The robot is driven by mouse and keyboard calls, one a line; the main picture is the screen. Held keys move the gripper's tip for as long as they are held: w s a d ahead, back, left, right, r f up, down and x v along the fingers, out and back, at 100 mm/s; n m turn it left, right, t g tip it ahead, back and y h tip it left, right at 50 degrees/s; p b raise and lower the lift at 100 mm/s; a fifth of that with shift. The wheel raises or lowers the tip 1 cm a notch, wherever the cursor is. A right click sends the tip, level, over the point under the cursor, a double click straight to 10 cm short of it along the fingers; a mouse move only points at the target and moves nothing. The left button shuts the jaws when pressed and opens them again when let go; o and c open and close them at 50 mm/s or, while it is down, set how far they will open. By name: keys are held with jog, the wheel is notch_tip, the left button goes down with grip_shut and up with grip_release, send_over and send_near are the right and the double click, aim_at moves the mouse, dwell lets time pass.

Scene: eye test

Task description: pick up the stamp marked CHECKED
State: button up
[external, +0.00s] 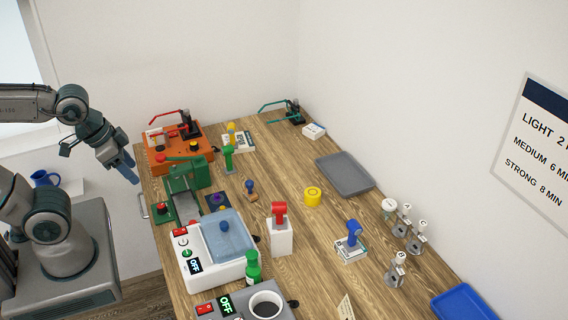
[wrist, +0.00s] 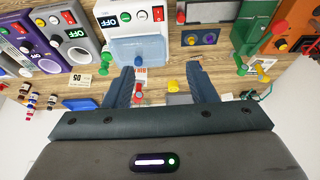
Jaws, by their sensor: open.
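Several stamp-like things with coloured handles stand on the wooden table, and I cannot read CHECKED on any of them. In the external view, a green-handled one (external: 228,158) stands near the back, and a small one with a blue knob (external: 250,186) stands in front of it. A red-handled one (external: 279,210) sits on a white block (external: 279,238). A blue-handled one (external: 352,232) sits on a pale block at the right. My gripper (external: 134,180) is open and empty, left of the table, apart from all of them. Its spread fingers also show in the wrist view (wrist: 161,70).
A white machine with a blue lid (external: 207,268), an orange machine (external: 160,158) and a green press (external: 182,205) line the left edge. Mid-table has bare wood.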

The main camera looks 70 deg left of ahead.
jog(key=m+g+h+b, duration=0.1)
jog(key=m+g+b, duration=0.3)
jog(key=m+b, duration=1.15)
send_over(249, 181)
jog(key=a+b, duration=0.2)
notch_tip(249, 181, down, 17)
jog(key=n, duration=0.2)
jog(key=f, duration=0.4)
jog(key=d+f, duration=0.1)
jog(key=f, duration=0.3)
jog(key=d+f, duration=0.1)
jog(key=f, duration=0.3)
jog(key=shift+f+p, duration=0.2)
jog(key=shift+p, duration=0.2)
jog(key=c, duration=1.1)
